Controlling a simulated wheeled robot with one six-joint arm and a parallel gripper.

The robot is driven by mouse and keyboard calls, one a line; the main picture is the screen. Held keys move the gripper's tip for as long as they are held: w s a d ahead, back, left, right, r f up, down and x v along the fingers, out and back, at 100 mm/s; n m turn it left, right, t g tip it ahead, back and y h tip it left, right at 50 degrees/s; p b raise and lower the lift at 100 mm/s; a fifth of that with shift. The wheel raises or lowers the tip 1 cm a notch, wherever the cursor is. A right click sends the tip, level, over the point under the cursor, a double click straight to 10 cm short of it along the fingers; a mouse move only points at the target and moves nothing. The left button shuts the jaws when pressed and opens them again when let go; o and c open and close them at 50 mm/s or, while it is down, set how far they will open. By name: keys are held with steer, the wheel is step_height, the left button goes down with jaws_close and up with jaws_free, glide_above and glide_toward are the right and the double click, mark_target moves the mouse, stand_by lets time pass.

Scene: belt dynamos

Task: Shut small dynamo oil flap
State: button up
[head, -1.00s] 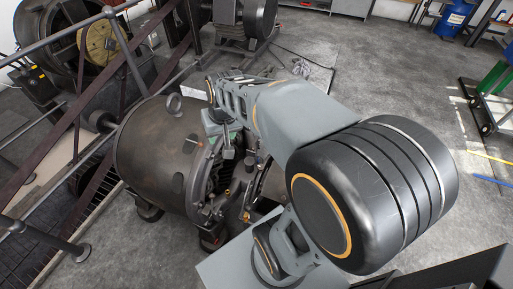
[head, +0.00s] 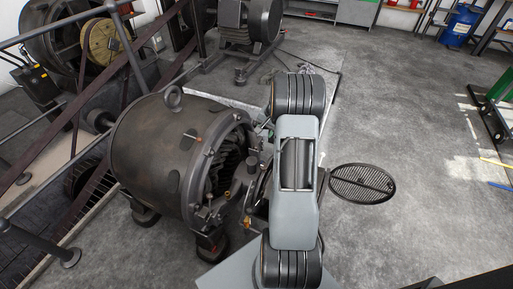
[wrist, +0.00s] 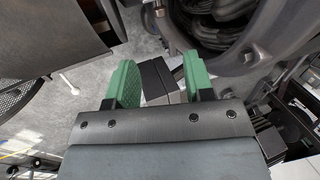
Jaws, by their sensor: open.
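The dynamo (head: 160,150), a dark worn drum with a lifting ring on top, stands left of centre in the head view, its open end facing right. Its rim and windings show at upper right in the wrist view (wrist: 250,52). I cannot pick out the oil flap for sure; small brass and dark fittings sit around the rim and bearing. My gripper (wrist: 160,82) shows green finger pads, open and apart, with dark block-like parts visible beyond the gap. It holds nothing that I can see. In the head view my arm hides the gripper and part of the bearing side.
A round floor grate (head: 362,184) lies right of my arm, with open concrete around it. Railings (head: 85,150) and a larger machine (head: 70,50) stand at left.

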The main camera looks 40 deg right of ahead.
mark_target(255, 150)
steer(key=b+x, duration=0.1)
steer(key=x, duration=1.1)
jaws_close()
